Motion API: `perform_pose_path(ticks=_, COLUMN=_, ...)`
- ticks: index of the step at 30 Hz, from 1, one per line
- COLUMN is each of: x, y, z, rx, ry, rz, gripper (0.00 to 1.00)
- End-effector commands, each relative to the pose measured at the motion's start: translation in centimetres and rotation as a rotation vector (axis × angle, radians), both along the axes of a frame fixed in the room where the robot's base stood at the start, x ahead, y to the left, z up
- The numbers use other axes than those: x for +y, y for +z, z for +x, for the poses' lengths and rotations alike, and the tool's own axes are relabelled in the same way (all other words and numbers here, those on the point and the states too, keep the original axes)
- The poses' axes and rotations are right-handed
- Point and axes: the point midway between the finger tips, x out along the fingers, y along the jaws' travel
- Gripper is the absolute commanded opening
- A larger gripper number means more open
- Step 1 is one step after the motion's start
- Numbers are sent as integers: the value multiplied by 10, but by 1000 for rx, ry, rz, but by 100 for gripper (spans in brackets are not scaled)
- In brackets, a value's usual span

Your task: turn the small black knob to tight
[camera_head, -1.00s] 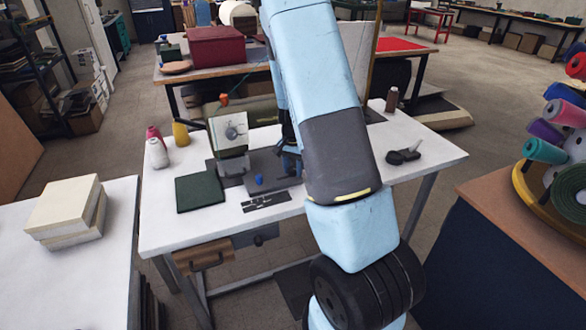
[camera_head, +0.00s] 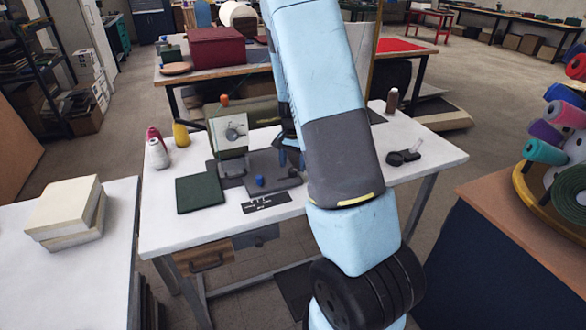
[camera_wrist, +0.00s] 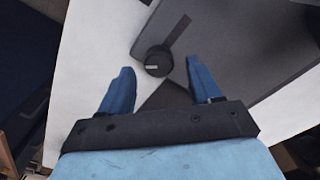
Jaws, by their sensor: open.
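The small black knob (camera_wrist: 156,62) shows in the wrist view as a round dark cap with a pale mark on top. It sits at the corner of a grey plate (camera_wrist: 245,45), with a dark strip running from it to the upper right. My gripper (camera_wrist: 160,66) is open, its two blue fingers spread to the left and right of the knob in this view. I cannot tell how high the fingertips are above it, and no contact shows. In the head view, my arm hides most of the gripper, and I cannot make out the black knob.
The machine's pale upright panel (camera_head: 229,133) stands behind the grey base, which carries a small blue part (camera_head: 260,182). The white table (camera_head: 165,225) is clear at front left.

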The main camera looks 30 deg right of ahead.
Motion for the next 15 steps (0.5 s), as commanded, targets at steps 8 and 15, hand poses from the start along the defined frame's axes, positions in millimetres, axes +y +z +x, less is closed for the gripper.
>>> perform_pose_path(ticks=8, x=0, y=57, z=1, rx=-4, ry=0, rz=0, gripper=63)
perform_pose_path(ticks=15, x=0, y=94, z=1, rx=-2, ry=0, rz=1, gripper=63)
